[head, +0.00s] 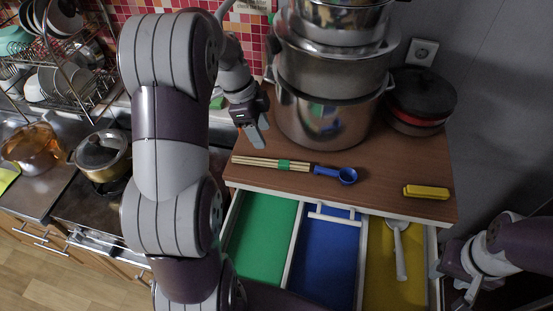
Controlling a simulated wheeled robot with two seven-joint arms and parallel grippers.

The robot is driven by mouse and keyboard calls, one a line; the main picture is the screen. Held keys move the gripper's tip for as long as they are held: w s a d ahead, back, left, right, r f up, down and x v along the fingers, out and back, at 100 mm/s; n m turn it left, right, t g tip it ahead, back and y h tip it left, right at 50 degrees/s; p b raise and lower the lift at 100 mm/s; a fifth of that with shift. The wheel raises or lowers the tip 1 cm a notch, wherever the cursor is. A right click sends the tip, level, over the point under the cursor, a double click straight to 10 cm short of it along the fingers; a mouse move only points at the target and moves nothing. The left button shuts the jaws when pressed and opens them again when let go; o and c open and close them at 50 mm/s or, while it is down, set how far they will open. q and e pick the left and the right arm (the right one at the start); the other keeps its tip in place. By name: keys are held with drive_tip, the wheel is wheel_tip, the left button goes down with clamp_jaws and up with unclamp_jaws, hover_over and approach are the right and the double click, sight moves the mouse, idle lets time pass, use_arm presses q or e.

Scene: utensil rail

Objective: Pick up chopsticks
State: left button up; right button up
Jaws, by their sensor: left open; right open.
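The chopsticks (255,162) lie as a pale bundle with a green band on the wooden countertop, near its front edge. A blue scoop (345,175) lies at their right end, touching or very close. My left gripper (259,138) is open and empty, just behind and above the chopsticks, pointing down at the counter. My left arm fills the left middle of the view. My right gripper (447,277) is at the lower right, beside the open drawer, and appears empty; its fingertips are partly hard to make out.
The open drawer below has green (262,237), blue (328,258) and yellow (383,275) compartments; a white utensil (399,250) lies in the yellow one. A yellow block (426,192) sits on the counter's right. Stacked pots (322,118) and dark pans (420,97) stand behind.

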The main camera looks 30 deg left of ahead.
sight(270, 161)
use_arm(q)
drive_tip(key=f, duration=0.1)
drive_tip(key=f+b, duration=0.1)
drive_tip(key=s+d+f, duration=0.1)
drive_tip(key=shift+f, duration=0.1)
drive_tip(key=shift+w+d+f, duration=0.1)
drive_tip(key=shift+d+f, duration=0.05)
drive_tip(key=shift+f, duration=0.05)
drive_tip(key=p+x, duration=0.2)
drive_tip(key=x, duration=0.2)
drive_tip(key=shift+w+f, duration=0.2)
drive_tip(key=shift+f, duration=0.05)
drive_tip(key=shift+s+f, duration=0.1)
drive_tip(key=shift+f, duration=0.2)
drive_tip(key=shift+s, duration=0.15)
clamp_jaws()
use_arm(e)
drive_tip(key=shift+s+f, duration=0.3)
